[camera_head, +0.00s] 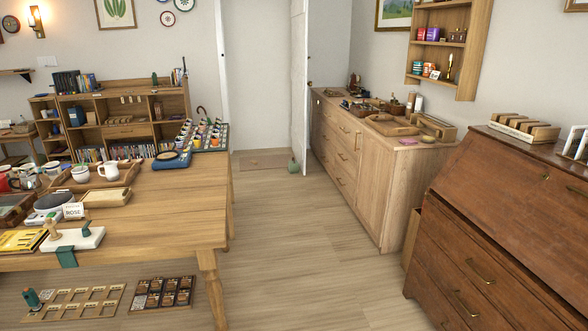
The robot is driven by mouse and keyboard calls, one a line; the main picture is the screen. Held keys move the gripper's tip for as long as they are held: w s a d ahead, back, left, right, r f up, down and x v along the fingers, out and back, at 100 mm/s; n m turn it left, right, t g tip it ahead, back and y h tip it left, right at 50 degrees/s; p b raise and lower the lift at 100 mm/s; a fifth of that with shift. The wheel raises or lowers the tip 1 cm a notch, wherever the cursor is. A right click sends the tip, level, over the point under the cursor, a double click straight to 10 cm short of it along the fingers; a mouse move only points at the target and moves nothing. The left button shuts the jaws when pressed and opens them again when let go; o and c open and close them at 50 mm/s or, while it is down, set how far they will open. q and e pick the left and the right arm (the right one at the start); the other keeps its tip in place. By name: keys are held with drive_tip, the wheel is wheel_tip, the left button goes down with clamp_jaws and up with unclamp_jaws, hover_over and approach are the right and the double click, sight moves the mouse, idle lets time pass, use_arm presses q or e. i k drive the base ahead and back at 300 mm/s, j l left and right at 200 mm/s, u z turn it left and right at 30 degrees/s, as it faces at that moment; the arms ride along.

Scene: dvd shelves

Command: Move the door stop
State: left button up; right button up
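A small rounded grey-green object (293,166), which looks like the door stop, is on the floor at the foot of the open white door (298,85). It is small and far off, so I cannot tell whether it touches the door. The door stands open at the right side of the doorway, edge-on to me. Neither of my grippers is in view.
A wooden table (195,205) crowded with mugs and trays fills the left. A long wooden dresser (370,185) and a dark bureau (490,220) line the right. Bare floor (275,235) runs between them to a flat mat (263,164) by the doorway. Low trays (162,293) lie at front left.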

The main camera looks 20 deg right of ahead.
sight(293, 165)
drive_tip(key=i+l+z, duration=0.55)
drive_tip(key=i+z, duration=0.15)
drive_tip(key=i, duration=0.25)
drive_tip(key=i+l+z, duration=0.1)
drive_tip(key=i+z, duration=0.25)
drive_tip(key=i, duration=0.15)
drive_tip(key=i+u, duration=0.1)
drive_tip(key=i, duration=0.55)
drive_tip(key=i+l+u, duration=0.1)
drive_tip(key=i, duration=0.55)
drive_tip(key=i+l+u, duration=0.15)
drive_tip(key=i, duration=0.5)
drive_tip(key=i+u, duration=0.15)
drive_tip(key=i, duration=1.75)
drive_tip(key=i+z, duration=0.1)
drive_tip(key=i, duration=0.5)
drive_tip(key=i+j, duration=0.2)
drive_tip(key=i, duration=0.45)
drive_tip(key=i+j+z, duration=0.15)
drive_tip(key=i, duration=0.45)
